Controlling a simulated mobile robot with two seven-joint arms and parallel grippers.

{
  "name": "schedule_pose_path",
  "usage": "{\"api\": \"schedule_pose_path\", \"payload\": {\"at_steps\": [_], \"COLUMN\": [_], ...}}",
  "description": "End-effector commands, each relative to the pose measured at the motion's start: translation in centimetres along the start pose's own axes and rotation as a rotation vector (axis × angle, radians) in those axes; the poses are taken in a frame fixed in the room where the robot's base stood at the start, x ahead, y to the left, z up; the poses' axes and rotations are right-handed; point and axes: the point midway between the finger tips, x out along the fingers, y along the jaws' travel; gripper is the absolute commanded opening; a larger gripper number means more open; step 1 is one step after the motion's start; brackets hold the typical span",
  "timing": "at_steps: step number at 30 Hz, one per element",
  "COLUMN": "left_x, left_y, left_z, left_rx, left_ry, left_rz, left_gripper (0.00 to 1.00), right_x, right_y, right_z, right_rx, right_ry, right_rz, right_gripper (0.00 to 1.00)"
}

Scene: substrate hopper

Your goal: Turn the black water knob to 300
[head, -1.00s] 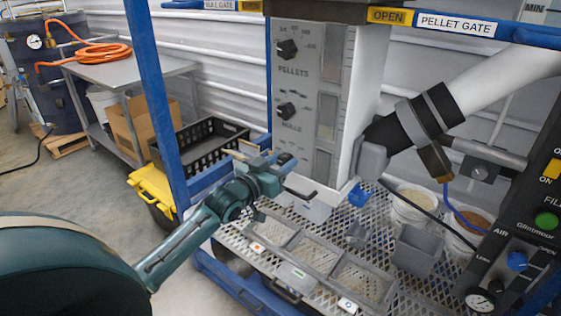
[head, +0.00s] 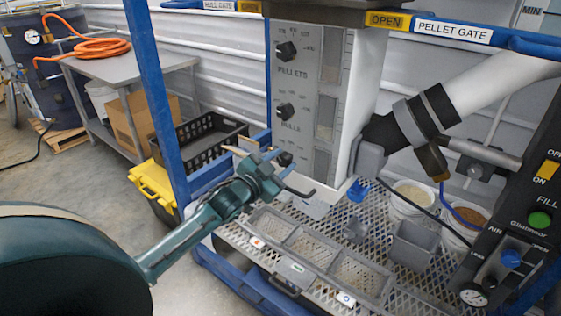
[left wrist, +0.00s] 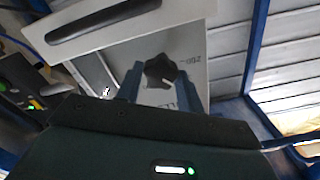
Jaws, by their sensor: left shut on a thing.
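The panel (head: 307,110) carries a column of black knobs. The lowest one, the black water knob (head: 285,158), is partly hidden behind my left gripper (head: 276,162) in the head view. In the left wrist view the dark lobed knob (left wrist: 160,73) sits between the two blue fingers of the left gripper (left wrist: 160,85), which is shut on it. A scale mark that looks like 200 shows beside it, turned in that view. The knob's pointer direction cannot be read clearly. My right gripper is not in view.
The PELLETS knob (head: 286,51) and the HULLS knob (head: 285,110) are above on the same panel. A divided tray (head: 318,262) lies on the mesh shelf.

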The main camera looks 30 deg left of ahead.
Motion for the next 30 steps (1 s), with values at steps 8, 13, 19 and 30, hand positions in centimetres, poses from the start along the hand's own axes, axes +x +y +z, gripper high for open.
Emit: {"api": "schedule_pose_path", "payload": {"at_steps": [8,13,19,30], "left_x": [0.02,0.02,0.02,-0.47], "left_y": [-0.04,-0.04,-0.03,0.06], "left_z": [-0.10,-0.11,-0.07,0.09], "left_rx": [0.008,0.007,0.007,0.006], "left_ry": [0.003,0.003,0.002,-0.001], "left_rz": [-0.001,-0.001,-0.001,0.001], "left_gripper": [0.15,0.40,0.56,0.59], "right_x": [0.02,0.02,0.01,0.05], "right_y": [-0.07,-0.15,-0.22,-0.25], "right_z": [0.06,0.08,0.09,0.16], "right_rx": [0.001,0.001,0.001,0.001], "right_ry": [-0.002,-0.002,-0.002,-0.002], "right_rz": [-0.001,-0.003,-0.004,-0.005], "right_gripper": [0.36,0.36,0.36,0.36]}}
